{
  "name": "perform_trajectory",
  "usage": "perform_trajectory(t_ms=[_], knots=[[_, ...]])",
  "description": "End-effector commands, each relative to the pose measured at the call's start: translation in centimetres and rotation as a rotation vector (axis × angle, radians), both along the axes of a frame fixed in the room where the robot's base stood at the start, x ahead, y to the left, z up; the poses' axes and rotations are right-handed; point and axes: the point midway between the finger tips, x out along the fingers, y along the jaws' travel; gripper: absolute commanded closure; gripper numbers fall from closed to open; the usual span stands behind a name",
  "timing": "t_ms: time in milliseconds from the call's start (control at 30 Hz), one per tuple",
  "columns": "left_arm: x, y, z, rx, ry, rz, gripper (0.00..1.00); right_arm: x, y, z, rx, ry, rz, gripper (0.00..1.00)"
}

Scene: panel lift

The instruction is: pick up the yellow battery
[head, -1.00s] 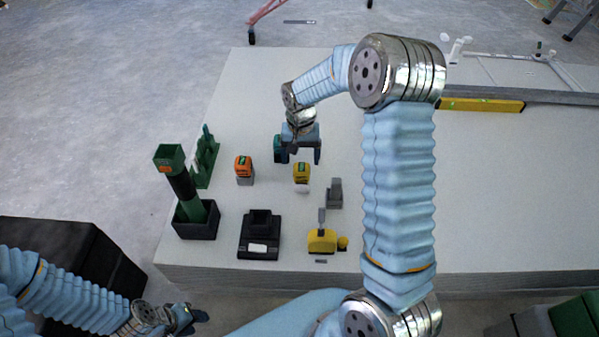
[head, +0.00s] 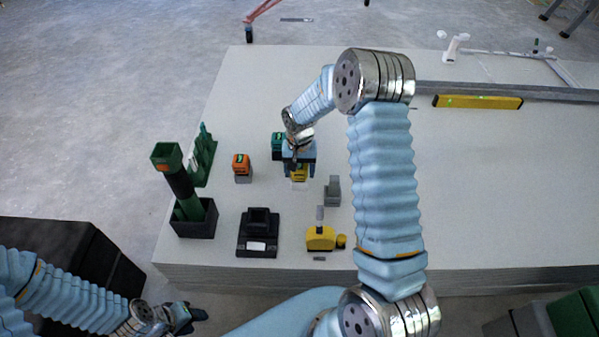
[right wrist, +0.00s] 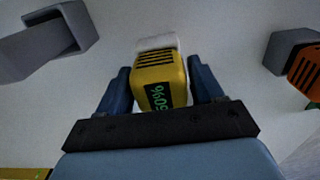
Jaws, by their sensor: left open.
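The yellow battery (head: 299,175) stands on the white panel table, partly hidden under my right gripper in the head view. In the right wrist view the yellow battery (right wrist: 160,80) shows its dark label with green digits and a white part at its far end. My right gripper (head: 299,170) is over it, and it also shows in the right wrist view (right wrist: 162,88). Its two fingers are on either side of the battery, with small gaps visible, so it looks open. My left gripper (head: 190,317) is open and empty, low at the left, off the table.
An orange battery (head: 241,162) stands left of the yellow one, and a teal battery (head: 277,143) just behind it. A grey holder (head: 332,190) is close on the right. A black charger (head: 258,235), a yellow tool (head: 320,238) and a green tube in a black box (head: 195,218) stand nearer.

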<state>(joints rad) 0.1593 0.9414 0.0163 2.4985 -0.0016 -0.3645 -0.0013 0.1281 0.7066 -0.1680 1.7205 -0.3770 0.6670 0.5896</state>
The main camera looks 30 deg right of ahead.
Motion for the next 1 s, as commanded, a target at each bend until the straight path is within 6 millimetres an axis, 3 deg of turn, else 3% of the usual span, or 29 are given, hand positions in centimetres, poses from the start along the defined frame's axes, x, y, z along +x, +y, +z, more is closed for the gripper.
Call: perform_trajectory(t_ms=[33,300,667,867,1000], knots=[[0.0,0.0,0.0,0.000,0.000,0.000,0.57,0.0,0.0,0.0,0.000,0.000,0.000,0.42],[0.0,0.0,0.0,0.000,0.000,0.000,0.57,0.0,0.0,0.1,0.000,-0.001,0.000,0.79],[0.0,0.0,0.1,0.000,0.000,0.000,0.57,0.1,0.0,0.8,0.000,-0.002,0.000,0.79],[0.0,0.0,0.2,-0.001,0.000,-0.001,0.57,0.3,0.2,3.6,0.000,-0.005,0.000,0.79],[0.0,-0.1,0.2,-0.001,0.000,-0.001,0.57,1.9,1.9,6.2,-0.001,-0.007,0.003,0.79]])
